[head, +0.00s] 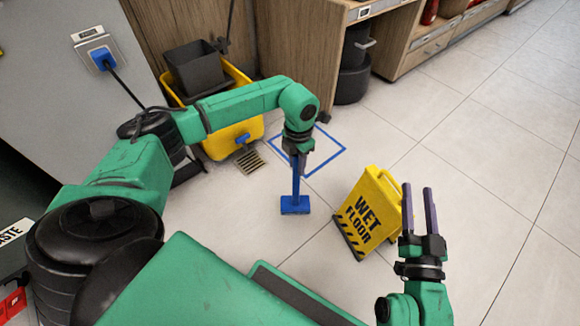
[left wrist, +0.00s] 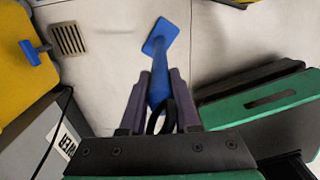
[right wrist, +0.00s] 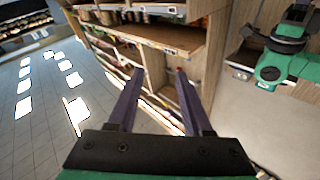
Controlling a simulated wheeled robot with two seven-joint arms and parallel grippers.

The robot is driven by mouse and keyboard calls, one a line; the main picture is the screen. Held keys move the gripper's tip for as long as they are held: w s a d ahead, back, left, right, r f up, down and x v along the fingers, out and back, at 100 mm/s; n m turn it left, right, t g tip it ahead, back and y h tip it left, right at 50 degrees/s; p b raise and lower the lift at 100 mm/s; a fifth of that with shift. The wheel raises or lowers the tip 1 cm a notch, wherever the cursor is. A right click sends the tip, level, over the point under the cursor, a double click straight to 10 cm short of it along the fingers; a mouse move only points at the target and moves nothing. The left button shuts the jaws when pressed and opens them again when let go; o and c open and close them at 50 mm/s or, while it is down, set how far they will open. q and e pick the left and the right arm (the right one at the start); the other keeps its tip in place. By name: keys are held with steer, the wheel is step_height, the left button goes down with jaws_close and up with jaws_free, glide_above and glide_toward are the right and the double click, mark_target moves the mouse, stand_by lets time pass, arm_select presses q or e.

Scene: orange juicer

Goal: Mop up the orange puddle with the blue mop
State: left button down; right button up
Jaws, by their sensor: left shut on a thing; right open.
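The blue mop (head: 295,205) stands below my left gripper (head: 302,160) in the head view, its flat head at or just above the floor; I cannot tell whether it touches. In the left wrist view the fingers (left wrist: 160,75) are shut around its blue handle (left wrist: 158,92), and the mop head (left wrist: 160,38) lies beyond the fingertips. My right gripper (head: 418,188) is open and empty, raised in front of the wet floor sign; its two spread fingers also show in the right wrist view (right wrist: 161,78). No orange puddle is visible in any view.
The yellow wet floor sign (head: 369,213) stands right of the mop. A yellow mop bucket (head: 250,133) and a floor drain (head: 250,161) are at the left. A blue square outline (head: 338,158) marks the floor behind the mop. Wooden cabinets (head: 300,60) line the back. Tiles at right are clear.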

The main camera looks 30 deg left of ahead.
steer(key=shift+g, duration=0.8)
steer(key=shift+s+a+f, duration=0.1)
steer(key=shift+s+f, duration=0.25)
steer(key=shift+f, duration=0.4)
steer(key=shift+s+d+f, duration=0.1)
steer(key=shift+s+f, duration=0.2)
steer(key=shift+f, duration=0.5)
steer(key=shift+s+a+f, duration=0.1)
steer(key=shift+s+f, duration=0.25)
steer(key=shift+f, duration=0.4)
